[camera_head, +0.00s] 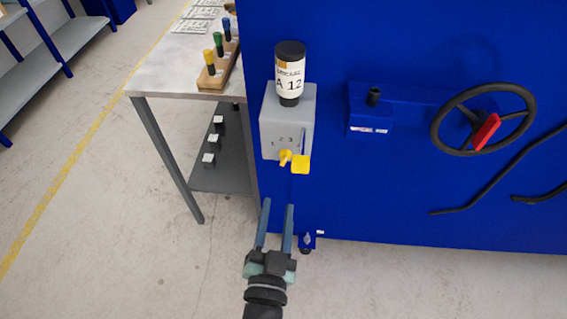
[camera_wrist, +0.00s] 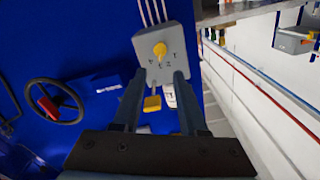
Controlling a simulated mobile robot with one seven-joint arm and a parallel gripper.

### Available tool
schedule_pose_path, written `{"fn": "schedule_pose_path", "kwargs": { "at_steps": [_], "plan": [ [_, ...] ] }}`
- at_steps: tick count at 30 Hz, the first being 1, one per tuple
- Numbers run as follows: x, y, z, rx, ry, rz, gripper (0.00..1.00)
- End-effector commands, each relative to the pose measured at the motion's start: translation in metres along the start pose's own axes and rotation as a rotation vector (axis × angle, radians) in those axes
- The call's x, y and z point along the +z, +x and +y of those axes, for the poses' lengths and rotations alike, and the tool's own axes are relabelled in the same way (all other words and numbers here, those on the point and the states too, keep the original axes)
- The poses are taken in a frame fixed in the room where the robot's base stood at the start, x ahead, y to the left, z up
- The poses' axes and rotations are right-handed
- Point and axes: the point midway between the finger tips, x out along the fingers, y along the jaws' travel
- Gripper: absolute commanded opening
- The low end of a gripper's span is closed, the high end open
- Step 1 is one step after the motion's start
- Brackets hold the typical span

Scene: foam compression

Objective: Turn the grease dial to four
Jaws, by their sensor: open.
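The grease dial is a small yellow knob (camera_head: 285,157) on the front of a grey box (camera_head: 270,125) fixed to the blue machine. Digits 1, 2 and 3 are readable above it; a fourth mark is unclear. I cannot tell which number it points to. The dial also shows in the wrist view (camera_wrist: 160,50), where the box looks upside down. My gripper (camera_head: 278,203) is open and empty, below and in front of the box. In the wrist view its fingers (camera_wrist: 159,75) frame the dial without touching it.
A yellow square paddle (camera_head: 301,165) hangs close right of the dial. A black handwheel (camera_head: 483,118) is on the right. A table (camera_head: 165,75) stands left. Floor in front is clear.

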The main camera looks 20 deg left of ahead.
Motion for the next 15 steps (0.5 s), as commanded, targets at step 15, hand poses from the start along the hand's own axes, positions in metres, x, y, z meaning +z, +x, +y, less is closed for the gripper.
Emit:
{"fn": "schedule_pose_path", "kwargs": {
  "at_steps": [15],
  "plan": [
    [-0.003,0.089,-0.001,-0.002,-0.001,0.003,0.42]
  ]
}}
